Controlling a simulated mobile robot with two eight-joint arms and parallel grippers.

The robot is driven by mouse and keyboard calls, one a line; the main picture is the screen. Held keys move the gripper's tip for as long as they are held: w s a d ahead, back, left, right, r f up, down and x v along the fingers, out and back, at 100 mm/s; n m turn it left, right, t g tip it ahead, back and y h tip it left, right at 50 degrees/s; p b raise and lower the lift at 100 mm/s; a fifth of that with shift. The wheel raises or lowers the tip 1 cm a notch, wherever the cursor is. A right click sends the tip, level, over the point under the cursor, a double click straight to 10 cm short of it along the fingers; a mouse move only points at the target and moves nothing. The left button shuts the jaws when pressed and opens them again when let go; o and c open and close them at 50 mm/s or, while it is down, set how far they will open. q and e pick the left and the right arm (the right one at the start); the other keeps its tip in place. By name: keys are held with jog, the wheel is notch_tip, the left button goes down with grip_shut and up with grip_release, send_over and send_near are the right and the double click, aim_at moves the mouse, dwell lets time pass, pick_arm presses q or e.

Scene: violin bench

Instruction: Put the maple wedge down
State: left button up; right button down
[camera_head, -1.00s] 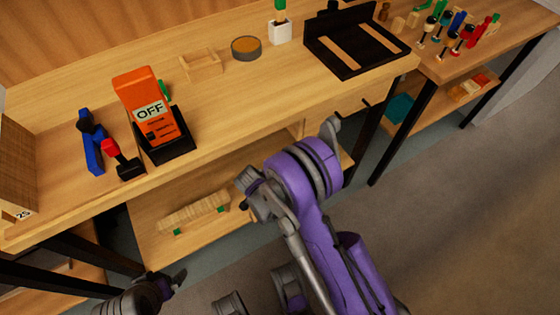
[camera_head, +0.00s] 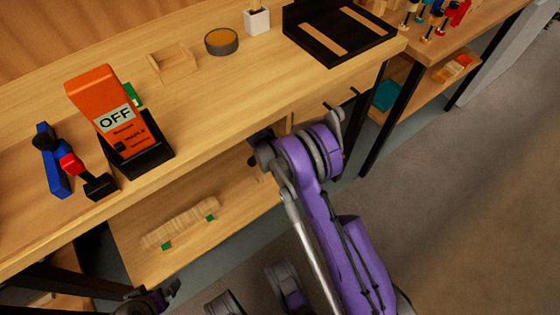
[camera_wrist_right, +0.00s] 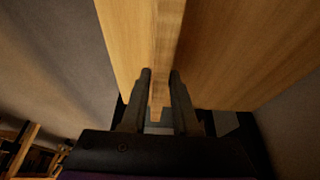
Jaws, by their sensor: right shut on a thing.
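In the right wrist view, my right gripper (camera_wrist_right: 161,78) has its two dark fingers either side of light wood, the maple wedge (camera_wrist_right: 159,92), and is shut on it. The wedge's full shape and ends do not show clearly against the other wood surfaces. In the head view, my right gripper (camera_head: 259,150) is at the bench's front, below the tabletop, mostly hidden behind my arm's wrist; the wedge cannot be made out there. My left gripper (camera_head: 160,292) is low at the bottom edge, small and dark; its jaws are not clear.
The bench top (camera_head: 215,95) holds an orange OFF device (camera_head: 105,100), blue clamp (camera_head: 52,165), small wooden tray (camera_head: 172,62), round tin (camera_head: 221,41) and black board (camera_head: 340,35). A long wooden piece (camera_head: 180,222) on green supports lies on the lower shelf (camera_head: 240,205).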

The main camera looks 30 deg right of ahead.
jog(key=shift+w+d, duration=0.2)
jog(key=shift+f, duration=0.25)
notch_tip(320, 180, down, 3)
jog(key=shift+b, duration=0.7)
jog(key=c, duration=0.7)
grip_release()
jog(key=shift+f, duration=0.1)
